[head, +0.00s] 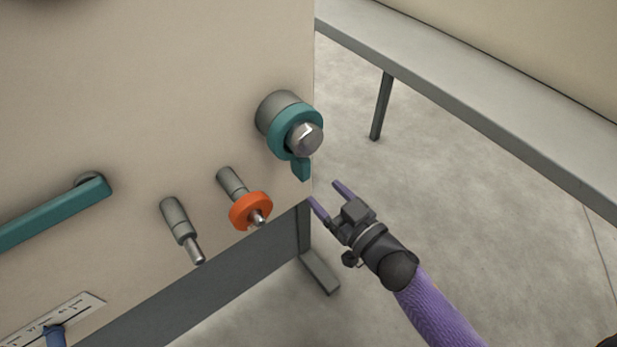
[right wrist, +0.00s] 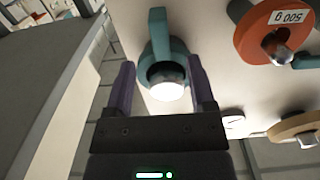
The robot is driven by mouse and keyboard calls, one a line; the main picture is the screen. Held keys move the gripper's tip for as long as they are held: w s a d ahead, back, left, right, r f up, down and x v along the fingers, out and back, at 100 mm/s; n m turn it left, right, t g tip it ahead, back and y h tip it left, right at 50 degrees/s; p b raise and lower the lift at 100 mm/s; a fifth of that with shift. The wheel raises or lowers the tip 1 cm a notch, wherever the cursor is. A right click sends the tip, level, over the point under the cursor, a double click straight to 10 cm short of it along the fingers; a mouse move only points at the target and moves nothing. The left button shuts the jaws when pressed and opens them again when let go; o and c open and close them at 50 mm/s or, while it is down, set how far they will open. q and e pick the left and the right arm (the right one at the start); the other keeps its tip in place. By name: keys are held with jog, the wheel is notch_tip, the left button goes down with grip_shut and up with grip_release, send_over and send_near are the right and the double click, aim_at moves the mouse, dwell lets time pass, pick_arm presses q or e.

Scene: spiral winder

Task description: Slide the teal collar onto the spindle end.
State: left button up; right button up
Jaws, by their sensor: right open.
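The teal collar (head: 279,142) is around the spindle (head: 283,104) on the beige panel, with its tab hanging down. The silver spindle end (head: 307,138) sticks out through it. My right gripper (head: 326,194) is open and empty, below and to the right of the collar, apart from it. In the right wrist view the collar (right wrist: 157,48) and the bright spindle end (right wrist: 167,90) show between the open fingers (right wrist: 162,68). Whether the collar is fully seated I cannot tell. My left gripper is not in view.
An orange disc (head: 248,211) sits on a peg below the collar, labelled 500 g in the right wrist view. A bare peg (head: 181,230) and a teal handle bar (head: 55,213) are further left. A grey bench (head: 470,90) stands behind at right. Floor between is clear.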

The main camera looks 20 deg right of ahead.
aim_at(307, 175)
jog(key=b+x, duration=0.1)
jog(key=x, duration=0.6)
jog(key=shift+w+b, duration=0.1)
jog(key=shift+b, duration=0.25)
jog(key=shift+w+a, duration=0.1)
jog(key=shift+w, duration=0.2)
grip_shut()
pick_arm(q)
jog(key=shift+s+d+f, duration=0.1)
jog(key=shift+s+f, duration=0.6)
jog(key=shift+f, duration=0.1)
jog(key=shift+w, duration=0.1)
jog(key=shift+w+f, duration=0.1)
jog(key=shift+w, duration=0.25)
